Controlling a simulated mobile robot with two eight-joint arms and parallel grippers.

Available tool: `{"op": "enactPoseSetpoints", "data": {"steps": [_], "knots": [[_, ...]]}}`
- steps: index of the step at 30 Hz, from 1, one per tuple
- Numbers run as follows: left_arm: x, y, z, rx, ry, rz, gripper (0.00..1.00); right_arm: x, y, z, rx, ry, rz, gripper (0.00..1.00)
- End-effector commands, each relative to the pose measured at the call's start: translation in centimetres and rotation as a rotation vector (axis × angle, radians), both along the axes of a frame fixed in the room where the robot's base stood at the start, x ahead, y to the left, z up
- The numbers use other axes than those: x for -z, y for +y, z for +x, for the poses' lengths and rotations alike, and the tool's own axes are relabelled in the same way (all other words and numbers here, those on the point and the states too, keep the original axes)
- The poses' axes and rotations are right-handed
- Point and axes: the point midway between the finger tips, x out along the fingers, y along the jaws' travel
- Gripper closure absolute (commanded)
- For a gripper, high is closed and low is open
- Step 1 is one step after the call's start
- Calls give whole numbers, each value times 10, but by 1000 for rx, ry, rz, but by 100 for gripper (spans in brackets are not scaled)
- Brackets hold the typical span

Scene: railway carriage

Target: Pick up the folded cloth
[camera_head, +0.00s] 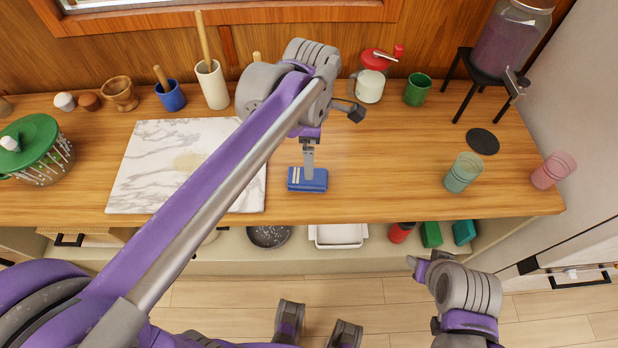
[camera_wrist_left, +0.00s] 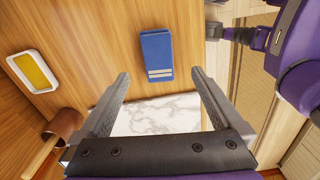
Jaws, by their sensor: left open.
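The folded cloth (camera_head: 307,180) is blue with white stripes near one end. It lies flat on the wooden counter, just right of the marble board. In the left wrist view the cloth (camera_wrist_left: 157,50) is beyond the fingertips, roughly in line with the gap between them. My left gripper (camera_head: 309,168) is above the cloth and overlaps its upper part in the head view. Its fingers are apart and empty in the wrist view (camera_wrist_left: 160,76). My right gripper (camera_head: 418,268) is low at the right, in front of the counter; its jaw state is unclear.
The marble board (camera_head: 140,180) lies left of the cloth. A white and red grinder (camera_head: 370,85) and a green cup (camera_head: 417,90) stand behind at right. A teal glass (camera_head: 463,172) is further right. A yellow-filled dish (camera_wrist_left: 35,70) shows in the wrist view.

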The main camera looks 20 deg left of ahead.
Motion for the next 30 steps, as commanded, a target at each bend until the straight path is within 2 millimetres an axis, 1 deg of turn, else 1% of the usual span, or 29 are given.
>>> {"op": "enactPoseSetpoints", "data": {"steps": [9, 16, 21, 24, 27, 30], "knots": [[45, -1, 2, -21, 4, 0, 0, 6, 0, -1, 0, 2, 0, 50], [63, -1, 4, -21, 3, 0, 0, 6, 0, -2, 0, 3, 0, 50], [90, -1, 8, -20, 3, 0, 0, 8, 0, -2, 0, 3, 0, 50], [101, -1, 8, -20, 3, 0, 0, 9, 0, -2, 0, 4, 0, 50], [106, -1, 8, -20, 3, 0, 0, 9, 0, -2, 0, 4, 0, 50], [106, -1, 8, -20, 3, 0, 0, 9, 0, -2, 0, 4, 0, 50]]}}
